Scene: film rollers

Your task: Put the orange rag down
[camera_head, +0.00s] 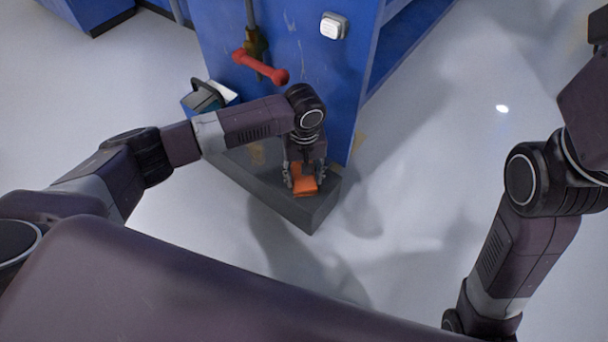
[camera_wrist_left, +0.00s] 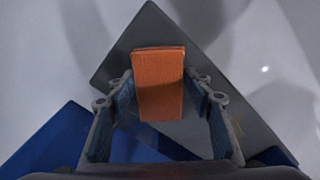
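The orange rag (camera_head: 305,183), a folded flat block, is at the near right end of the dark grey step (camera_head: 268,193). The rag also shows in the middle of the left wrist view (camera_wrist_left: 158,85), over the step's corner. I cannot tell for sure whether its underside touches the step. My left gripper (camera_head: 304,182) points down over it. Its two fingers (camera_wrist_left: 159,82) stand on either side of the rag, with narrow gaps between the fingers and the rag's edges, so it looks open. My right gripper is out of view; only the right arm shows.
A tall blue cabinet (camera_head: 290,85) stands behind the step, with a red handle (camera_head: 260,66) and a white box (camera_head: 334,25) on its face. The floor (camera_head: 420,190) to the right is clear.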

